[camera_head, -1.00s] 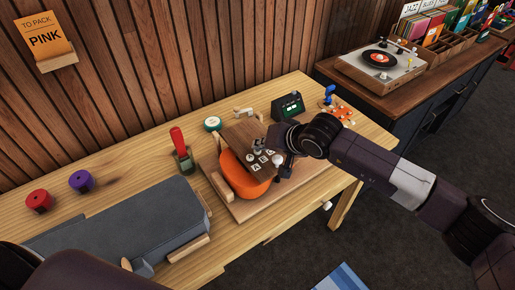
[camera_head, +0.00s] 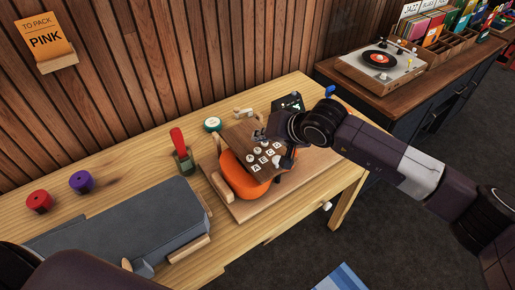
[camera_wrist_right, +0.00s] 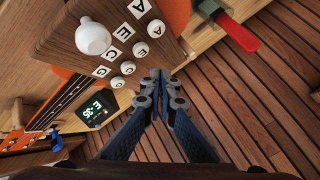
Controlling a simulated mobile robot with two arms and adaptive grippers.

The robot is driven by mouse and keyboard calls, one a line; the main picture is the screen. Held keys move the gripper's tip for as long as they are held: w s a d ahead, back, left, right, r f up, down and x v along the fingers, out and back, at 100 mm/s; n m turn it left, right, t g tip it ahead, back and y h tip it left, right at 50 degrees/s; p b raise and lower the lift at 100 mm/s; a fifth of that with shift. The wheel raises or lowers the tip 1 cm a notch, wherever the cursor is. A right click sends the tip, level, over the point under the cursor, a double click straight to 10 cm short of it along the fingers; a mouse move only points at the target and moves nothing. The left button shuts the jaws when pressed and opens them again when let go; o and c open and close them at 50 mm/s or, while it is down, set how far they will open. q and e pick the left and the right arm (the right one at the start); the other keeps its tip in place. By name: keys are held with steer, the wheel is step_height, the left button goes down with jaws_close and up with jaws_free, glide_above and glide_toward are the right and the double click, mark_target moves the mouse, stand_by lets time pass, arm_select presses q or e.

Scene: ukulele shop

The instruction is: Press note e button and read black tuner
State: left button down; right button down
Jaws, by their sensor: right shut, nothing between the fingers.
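The black tuner (camera_wrist_right: 97,108) shows green characters, apparently E and a number like 35, turned sideways. My left gripper is out of view.
A red-handled tool (camera_head: 178,142) stands in a green holder. A grey case (camera_head: 130,232), red spool (camera_head: 39,201) and purple spool (camera_head: 81,181) are at the left. A record player (camera_head: 381,62) sits on the dark cabinet behind. Bare bench lies around the spools.

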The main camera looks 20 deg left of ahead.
mark_target(260, 151)
steer(key=shift+r, duration=1.6)
